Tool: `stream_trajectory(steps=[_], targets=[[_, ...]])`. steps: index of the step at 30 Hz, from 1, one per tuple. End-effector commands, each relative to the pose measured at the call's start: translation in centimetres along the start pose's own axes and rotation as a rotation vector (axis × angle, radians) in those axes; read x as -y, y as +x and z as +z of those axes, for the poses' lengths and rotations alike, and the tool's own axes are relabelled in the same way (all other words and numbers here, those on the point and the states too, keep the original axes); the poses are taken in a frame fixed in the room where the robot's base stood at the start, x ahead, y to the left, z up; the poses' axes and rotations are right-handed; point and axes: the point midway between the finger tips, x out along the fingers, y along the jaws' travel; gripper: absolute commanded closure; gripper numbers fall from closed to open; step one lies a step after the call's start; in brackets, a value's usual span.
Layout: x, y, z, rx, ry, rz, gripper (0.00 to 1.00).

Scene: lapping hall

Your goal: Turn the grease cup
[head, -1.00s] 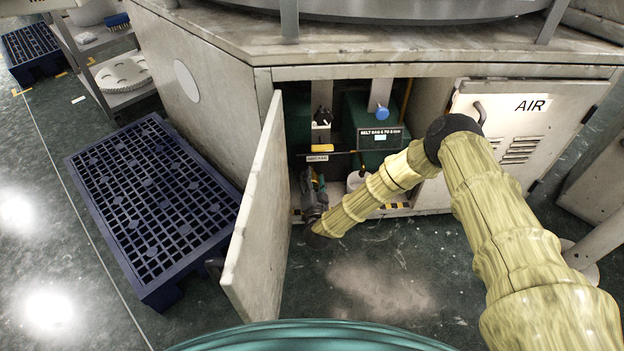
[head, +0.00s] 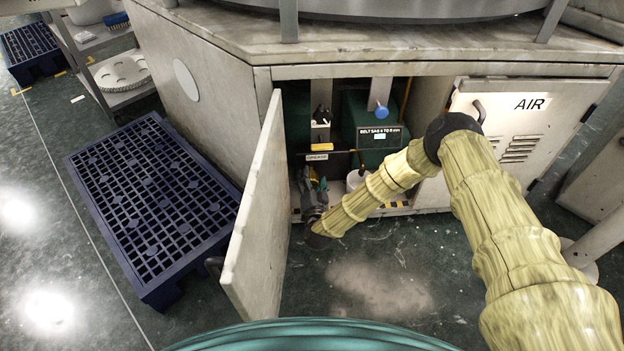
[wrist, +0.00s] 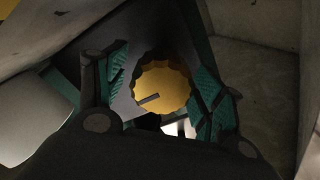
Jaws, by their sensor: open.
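A round yellow knob with a scalloped rim, which I take to be the grease cup (wrist: 165,86), sits in the middle of the wrist view. A dark bar-shaped mark lies on its face, toward the lower left. My gripper (wrist: 160,92) is open, with one teal-padded finger on each side of the knob. I cannot tell whether the pads touch it. In the head view my gripper (head: 314,186) is low inside the open cabinet, behind the door's edge.
The open cabinet door (head: 255,220) stands just left of my arm. Inside are a yellow-handled part (head: 321,147), a blue knob (head: 382,112), a belt sag display (head: 380,137) and a white container (head: 355,180). The AIR panel (head: 520,125) is shut at right. A blue pallet (head: 150,200) lies left.

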Motion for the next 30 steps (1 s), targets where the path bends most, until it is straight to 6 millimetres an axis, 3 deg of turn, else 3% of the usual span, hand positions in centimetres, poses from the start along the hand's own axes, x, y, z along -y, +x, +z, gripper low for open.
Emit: stream_trajectory(steps=[18, 24, 30], targets=[[-0.1, -9.8, 0.0, 0.002, 0.001, 0.001, 0.32], [-0.1, -11.4, 0.0, 0.0, 0.0, 0.001, 0.32], [-0.1, -11.7, 0.0, -0.001, 0.0, 0.001, 0.32]])
